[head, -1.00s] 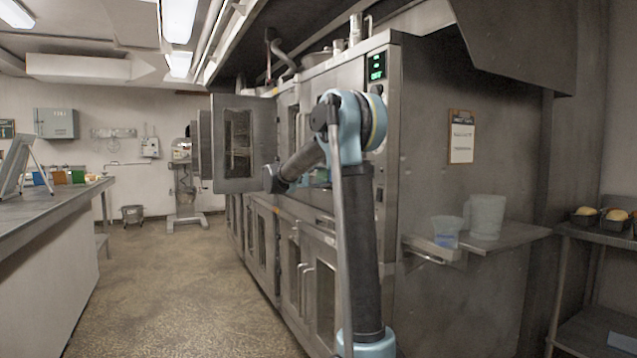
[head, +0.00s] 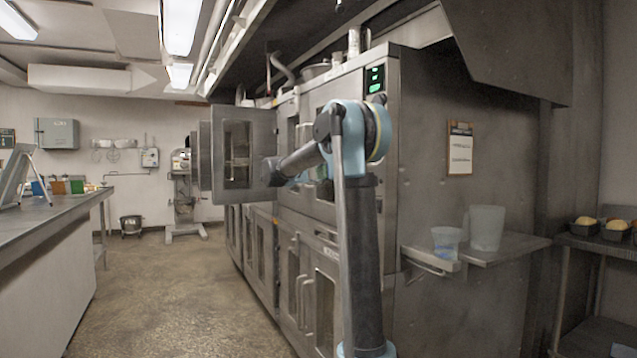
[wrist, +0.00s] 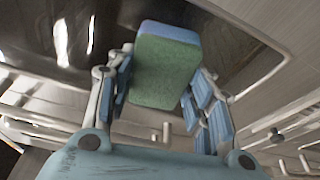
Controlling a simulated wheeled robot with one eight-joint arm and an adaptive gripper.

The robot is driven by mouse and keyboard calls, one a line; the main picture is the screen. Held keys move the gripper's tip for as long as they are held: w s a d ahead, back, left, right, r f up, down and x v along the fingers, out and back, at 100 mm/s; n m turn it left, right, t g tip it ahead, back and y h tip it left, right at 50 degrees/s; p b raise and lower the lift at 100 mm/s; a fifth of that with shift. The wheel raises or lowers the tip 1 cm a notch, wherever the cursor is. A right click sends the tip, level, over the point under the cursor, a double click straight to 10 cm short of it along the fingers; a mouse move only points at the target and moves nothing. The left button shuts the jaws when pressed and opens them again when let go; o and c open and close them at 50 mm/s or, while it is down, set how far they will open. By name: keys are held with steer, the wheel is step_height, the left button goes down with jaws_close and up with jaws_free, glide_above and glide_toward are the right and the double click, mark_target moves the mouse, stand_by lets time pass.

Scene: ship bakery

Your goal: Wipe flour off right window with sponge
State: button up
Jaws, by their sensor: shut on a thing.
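In the wrist view my gripper (wrist: 162,80) is shut on a sponge (wrist: 166,72), green with a blue layer along its top edge. The sponge is held in front of a dark, glossy window pane (wrist: 240,45) in a metal frame; I cannot tell whether it touches the glass. Whitish streaks show on the pane at the left, and I cannot tell flour from reflection. An open oven door with a window (head: 237,155) stands left of my arm.
A steel shelf (head: 505,248) on the oven's right side holds a measuring cup (head: 446,242) and a larger clear container (head: 486,228). A rack with loaf tins (head: 614,230) stands at far right. A counter (head: 60,215) runs along the left. The aisle floor (head: 170,275) is clear.

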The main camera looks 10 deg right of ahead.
steer(key=shift+r, duration=3.6)
steer(key=shift+f, duration=0.1)
steer(key=shift+a+f, duration=0.1)
steer(key=shift+f, duration=1.55)
step_height(320, 180, down, 7)
steer(key=shift+d, duration=0.2)
steer(key=shift+a+f, duration=0.15)
steer(key=shift+f, duration=1.45)
